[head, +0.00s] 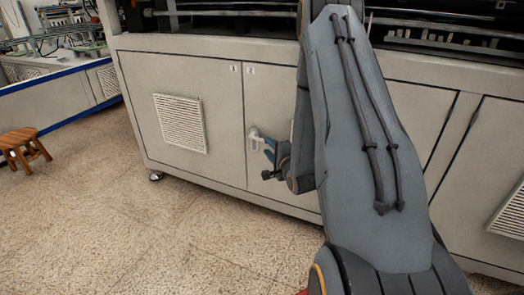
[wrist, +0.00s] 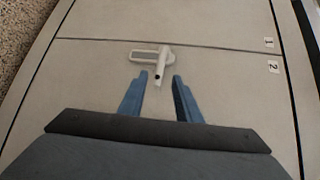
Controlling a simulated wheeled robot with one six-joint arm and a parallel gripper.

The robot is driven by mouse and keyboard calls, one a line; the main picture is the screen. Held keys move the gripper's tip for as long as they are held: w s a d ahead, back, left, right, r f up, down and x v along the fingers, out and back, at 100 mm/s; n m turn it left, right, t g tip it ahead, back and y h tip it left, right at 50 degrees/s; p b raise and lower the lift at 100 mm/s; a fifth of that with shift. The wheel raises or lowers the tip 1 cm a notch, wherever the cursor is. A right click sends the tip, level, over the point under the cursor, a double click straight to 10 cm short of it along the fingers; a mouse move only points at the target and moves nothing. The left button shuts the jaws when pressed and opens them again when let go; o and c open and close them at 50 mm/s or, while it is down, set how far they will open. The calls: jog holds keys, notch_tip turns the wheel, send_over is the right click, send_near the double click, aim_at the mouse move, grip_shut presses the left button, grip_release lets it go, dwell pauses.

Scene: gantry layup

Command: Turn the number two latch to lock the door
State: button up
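The number two latch (wrist: 157,62) is a pale handle on a light plate. In the wrist view it lies just beyond my fingertips, with its dark-tipped end between and slightly ahead of them. My gripper (wrist: 161,76) has two blue fingers, spread apart and empty. In the head view the latch (head: 255,139) sits near the left edge of the number two door (head: 280,100), with my gripper (head: 267,147) close to its right side. My arm hides much of that door in the head view. Whether the fingers touch the latch cannot be told.
The number one door (head: 215,90) with a vent grille (head: 181,123) is to the left. Labels 1 and 2 mark the doors near the top. A wooden stool (head: 22,146) stands at far left. The speckled floor before the cabinet is clear.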

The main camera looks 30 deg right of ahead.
jog(key=shift+m+t, duration=0.4)
jog(key=shift+m, duration=0.1)
jog(key=w, duration=0.2)
jog(key=w+d+f+b, duration=0.1)
jog(key=w, duration=0.2)
jog(key=w+b, duration=0.1)
jog(key=w, duration=0.1)
jog(key=shift+w+d+f, duration=0.25)
jog(key=shift+w+d, duration=0.1)
jog(key=shift+c, duration=0.3)
grip_shut()
